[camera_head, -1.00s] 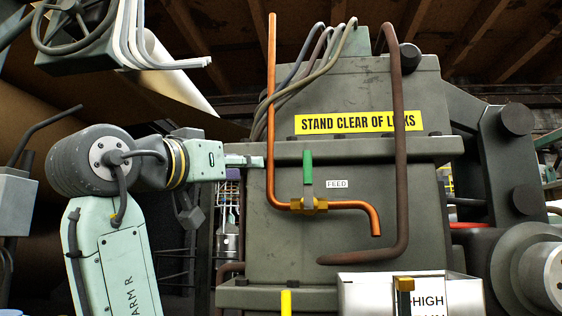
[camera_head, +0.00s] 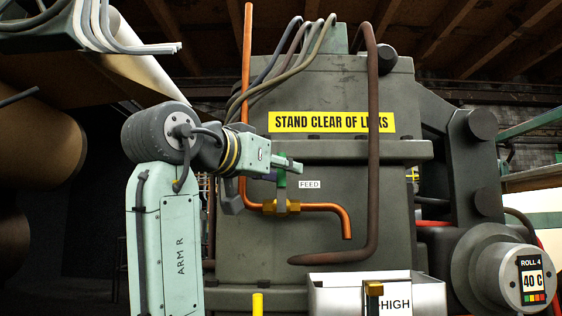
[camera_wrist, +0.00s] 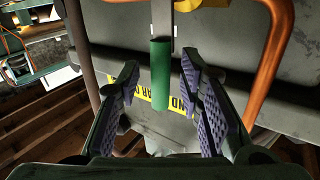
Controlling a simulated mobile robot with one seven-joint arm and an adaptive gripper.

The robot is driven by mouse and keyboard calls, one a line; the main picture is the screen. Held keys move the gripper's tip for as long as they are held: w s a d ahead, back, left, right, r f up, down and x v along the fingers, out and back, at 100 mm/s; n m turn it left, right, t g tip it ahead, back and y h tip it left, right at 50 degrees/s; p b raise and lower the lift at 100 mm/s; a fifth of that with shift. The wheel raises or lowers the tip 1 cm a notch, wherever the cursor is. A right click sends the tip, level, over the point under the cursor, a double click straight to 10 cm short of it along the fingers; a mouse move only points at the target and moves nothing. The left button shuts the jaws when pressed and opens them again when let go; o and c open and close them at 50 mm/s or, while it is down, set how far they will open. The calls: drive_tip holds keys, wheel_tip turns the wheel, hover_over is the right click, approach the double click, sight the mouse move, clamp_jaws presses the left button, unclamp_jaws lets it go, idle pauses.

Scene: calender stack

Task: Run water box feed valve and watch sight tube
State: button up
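The feed valve (camera_head: 281,207) is a brass body on an orange copper pipe, beside a small FEED label (camera_head: 309,184). Its green lever handle (camera_head: 281,182) points upward, with the top partly hidden by my gripper (camera_head: 294,166). In the wrist view, the green handle (camera_wrist: 160,80) stands between my two purple-padded fingers (camera_wrist: 165,105). The fingers are spread, with a gap visible on both sides of the handle. A pale metal box (camera_head: 333,300) marked HIGH sits below the pipe outlet, cut off by the lower edge. I cannot make out a sight tube.
A rust-brown pipe (camera_head: 374,150) runs down right of the valve and bends left near the box. A yellow sign (camera_head: 331,121) reads STAND CLEAR OF LINKS. A roller end (camera_head: 505,278) with a ROLL 4 display is at the right. A yellow post (camera_head: 257,304) stands low in front.

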drive_tip(key=shift+w+d, duration=0.1)
drive_tip(key=shift+w, duration=0.1)
drive_tip(key=shift+c, duration=0.6)
clamp_jaws()
